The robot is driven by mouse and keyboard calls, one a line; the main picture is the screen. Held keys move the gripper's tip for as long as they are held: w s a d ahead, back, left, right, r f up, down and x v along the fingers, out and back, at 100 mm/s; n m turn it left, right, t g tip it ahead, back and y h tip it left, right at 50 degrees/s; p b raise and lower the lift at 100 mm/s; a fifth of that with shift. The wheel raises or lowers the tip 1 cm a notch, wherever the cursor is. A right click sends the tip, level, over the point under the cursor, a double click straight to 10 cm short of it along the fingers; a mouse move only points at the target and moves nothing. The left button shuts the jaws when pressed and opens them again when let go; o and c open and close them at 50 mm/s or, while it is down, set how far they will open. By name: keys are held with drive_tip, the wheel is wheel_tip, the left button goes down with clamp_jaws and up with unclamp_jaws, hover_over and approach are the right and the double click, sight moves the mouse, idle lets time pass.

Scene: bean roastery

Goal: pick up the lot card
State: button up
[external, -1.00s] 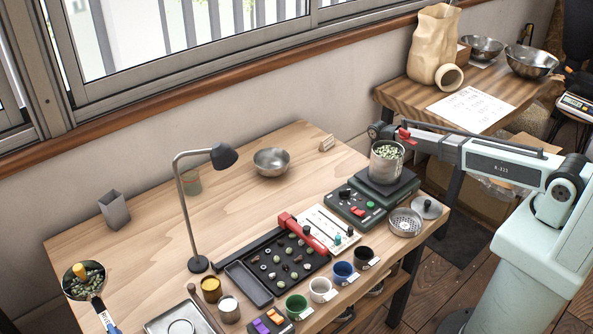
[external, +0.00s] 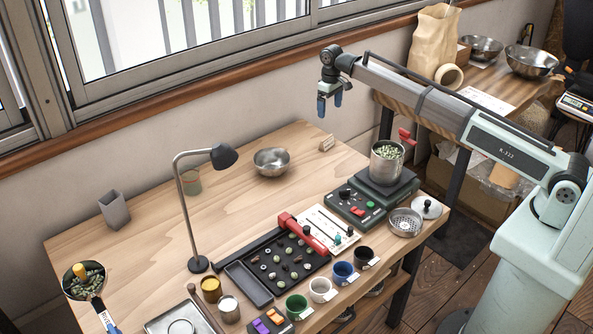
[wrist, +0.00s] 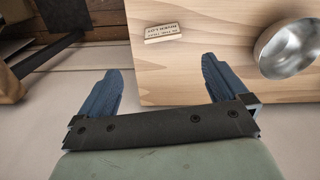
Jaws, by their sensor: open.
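The lot card (external: 326,143) is a small cream block near the far right edge of the wooden table, by the wall. In the wrist view the lot card (wrist: 162,32) lies beyond the fingertips, between them sideways, with small upside-down print. My gripper (external: 330,108) has blue fingers pointing down and hangs in the air above the card's corner of the table. In the wrist view my gripper (wrist: 164,68) is open, with nothing between its fingers.
A steel bowl (external: 271,162) stands left of the card; it also shows in the wrist view (wrist: 290,48). A desk lamp (external: 190,210) stands farther left.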

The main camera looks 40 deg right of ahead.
hover_over(327, 142)
drive_tip(key=f, duration=0.7)
drive_tip(key=shift+w+d+f, duration=0.15)
drive_tip(key=shift+w+f, duration=0.1)
drive_tip(key=shift+w, duration=0.15)
drive_tip(key=shift+d+f, duration=0.15)
drive_tip(key=shift+f, duration=1.2)
drive_tip(key=shift+d+f, duration=0.15)
drive_tip(key=shift+f, duration=1.2)
drive_tip(key=c, duration=1)
